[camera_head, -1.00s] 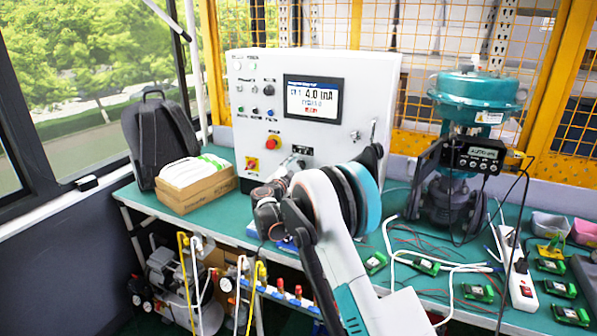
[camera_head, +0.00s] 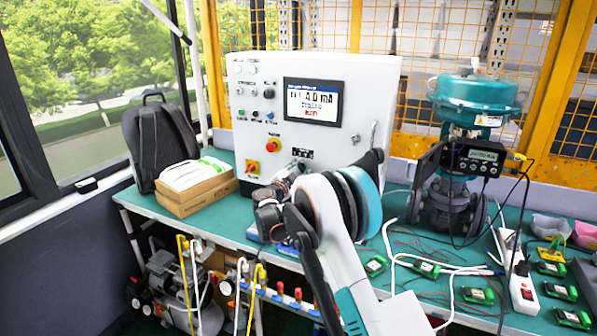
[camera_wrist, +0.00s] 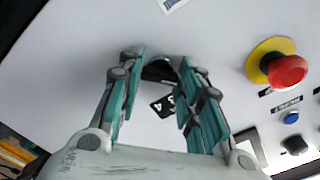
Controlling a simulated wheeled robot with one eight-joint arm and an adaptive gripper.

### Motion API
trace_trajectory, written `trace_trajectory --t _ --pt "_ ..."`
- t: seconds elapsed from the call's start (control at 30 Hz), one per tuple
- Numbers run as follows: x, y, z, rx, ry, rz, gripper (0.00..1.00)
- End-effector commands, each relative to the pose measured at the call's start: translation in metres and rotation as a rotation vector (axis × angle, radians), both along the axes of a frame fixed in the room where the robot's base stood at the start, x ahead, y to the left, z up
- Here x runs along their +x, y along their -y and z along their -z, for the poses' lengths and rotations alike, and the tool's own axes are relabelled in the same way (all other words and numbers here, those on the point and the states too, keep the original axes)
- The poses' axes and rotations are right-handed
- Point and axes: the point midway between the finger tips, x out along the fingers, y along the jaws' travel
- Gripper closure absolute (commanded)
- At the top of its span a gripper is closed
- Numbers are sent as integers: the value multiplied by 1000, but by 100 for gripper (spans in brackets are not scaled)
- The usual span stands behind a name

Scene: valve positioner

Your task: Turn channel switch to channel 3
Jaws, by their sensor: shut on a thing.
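The channel switch (camera_wrist: 158,72) is a dark round knob on the white control cabinet (camera_head: 384,95), seen between my fingers in the wrist view. My gripper (camera_wrist: 160,64) is shut on it, one teal finger on each side. A black label plate (camera_wrist: 164,104) with white digits, tilted in this view, shows beside the knob; the knob's pointer is hard to make out. In the head view my gripper (camera_head: 291,175) reaches the cabinet's lower middle, and my arm hides part of it. The cabinet's screen (camera_head: 313,101) appears to read CH 1, 4.0 mA.
A red emergency button on a yellow base (camera_wrist: 287,71) is right of my gripper in the wrist view, with a blue button (camera_wrist: 291,118) below it. A cardboard box (camera_head: 197,193) and backpack (camera_head: 155,140) stand left on the bench; a teal valve (camera_head: 474,100) stands right.

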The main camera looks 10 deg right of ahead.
Motion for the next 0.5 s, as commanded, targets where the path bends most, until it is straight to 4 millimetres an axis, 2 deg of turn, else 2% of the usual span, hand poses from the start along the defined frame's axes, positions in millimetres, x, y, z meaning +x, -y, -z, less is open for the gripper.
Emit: trace_trajectory --t 0.5 --pt "0 1 0 312 226 1 91"
